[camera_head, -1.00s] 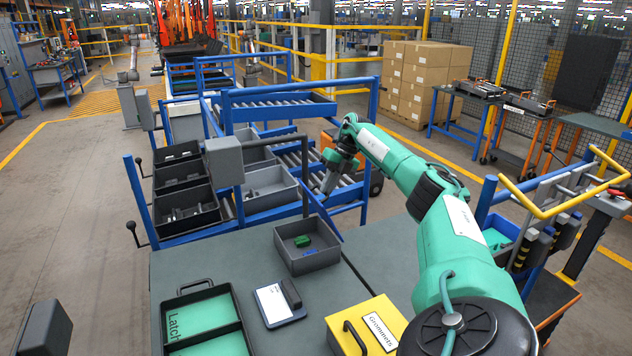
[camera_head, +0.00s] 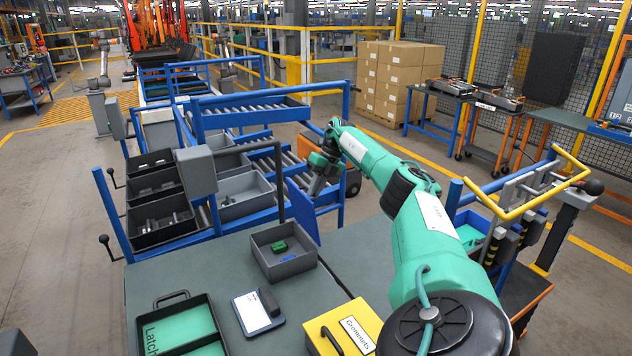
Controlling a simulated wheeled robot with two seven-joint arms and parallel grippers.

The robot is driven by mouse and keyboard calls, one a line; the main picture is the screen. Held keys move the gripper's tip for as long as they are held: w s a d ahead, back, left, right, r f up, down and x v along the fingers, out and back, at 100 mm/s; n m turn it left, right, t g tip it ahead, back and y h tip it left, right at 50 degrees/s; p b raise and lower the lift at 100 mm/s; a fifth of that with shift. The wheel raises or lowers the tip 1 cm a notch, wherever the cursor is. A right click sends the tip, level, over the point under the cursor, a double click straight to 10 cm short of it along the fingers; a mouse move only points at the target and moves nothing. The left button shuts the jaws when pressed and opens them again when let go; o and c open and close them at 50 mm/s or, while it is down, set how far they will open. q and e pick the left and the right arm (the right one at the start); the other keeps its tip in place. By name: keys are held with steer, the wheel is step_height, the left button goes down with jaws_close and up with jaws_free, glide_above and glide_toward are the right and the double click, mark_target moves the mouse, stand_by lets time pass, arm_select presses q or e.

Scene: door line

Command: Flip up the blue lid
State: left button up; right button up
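The blue lid (camera_head: 303,213) stands steeply up along the right side of a small open grey bin (camera_head: 284,267), its flat face turned to the camera. A green part (camera_head: 279,247) and a small blue part lie in the bin. My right arm reaches in from the lower right, and my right gripper (camera_head: 317,188) points down at the lid's upper right edge. It looks close to or touching the lid; contact is unclear. Its fingers are small and dark, so their opening is unclear. My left gripper does not show.
On the grey table (camera_head: 200,268) are a black tray with green lining (camera_head: 187,334), a scanner-like device (camera_head: 257,311) and a yellow Grommets box (camera_head: 318,327). A grey post (camera_head: 279,180) rises behind the bin. Dark part bins (camera_head: 160,222) and a blue roller rack stand beyond.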

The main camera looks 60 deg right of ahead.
steer(key=o, duration=0.4)
steer(key=shift+f, duration=0.55)
steer(key=shift+c, duration=0.2)
steer(key=shift+o, duration=0.5)
steer(key=shift+w+d+f, duration=0.1)
steer(key=shift+w+d, duration=0.05)
steer(key=shift+d, duration=0.05)
steer(key=v, duration=1.2)
steer(key=shift+w, duration=0.15)
